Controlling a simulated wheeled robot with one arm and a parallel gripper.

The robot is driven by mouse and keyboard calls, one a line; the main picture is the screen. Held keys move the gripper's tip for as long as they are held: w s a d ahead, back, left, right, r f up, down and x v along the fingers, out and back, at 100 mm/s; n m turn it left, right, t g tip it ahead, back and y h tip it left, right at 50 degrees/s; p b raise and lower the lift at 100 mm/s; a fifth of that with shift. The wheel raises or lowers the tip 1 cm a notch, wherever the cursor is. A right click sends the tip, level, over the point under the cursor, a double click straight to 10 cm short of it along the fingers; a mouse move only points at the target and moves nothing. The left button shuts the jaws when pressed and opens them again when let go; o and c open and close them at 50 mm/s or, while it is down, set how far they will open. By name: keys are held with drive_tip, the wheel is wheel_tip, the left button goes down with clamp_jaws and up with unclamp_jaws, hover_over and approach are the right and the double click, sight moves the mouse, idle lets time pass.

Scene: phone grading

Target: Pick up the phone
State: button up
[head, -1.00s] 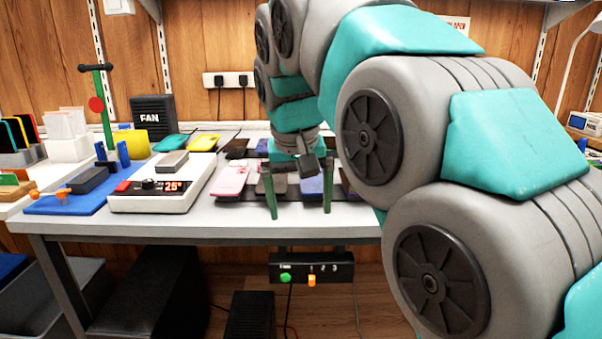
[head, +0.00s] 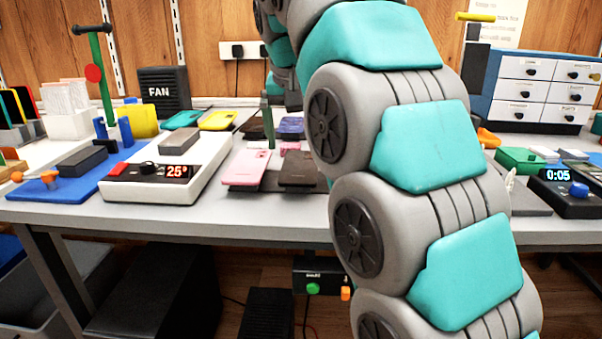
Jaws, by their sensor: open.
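Several phones lie on the bench. A pink phone (head: 250,166) and a dark brown phone (head: 300,169) are at the front. Behind them lie a dark phone (head: 256,131), a blue phone (head: 291,126) and another pink one, partly hidden by my arm. I cannot tell which phone is meant. My gripper (head: 268,136) is open, with its green fingers pointing down over the phones, beyond the front pink one. It holds nothing that I can see. My arm hides part of the gripper and the phones to its right.
A white heating plate (head: 135,190) showing 25° carries a grey block (head: 180,140). A blue mat (head: 50,192) holds a dark slab and a green stand. A drawer cabinet (head: 540,88) and a timer (head: 568,193) stand at right. The front bench edge is clear.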

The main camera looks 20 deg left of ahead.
sight(300, 165)
drive_tip(key=shift+b+x, duration=0.45)
drive_tip(key=shift+x, duration=1.95)
drive_tip(key=shift+d, duration=0.1)
drive_tip(key=shift+c, duration=0.2)
drive_tip(key=c, duration=1.2)
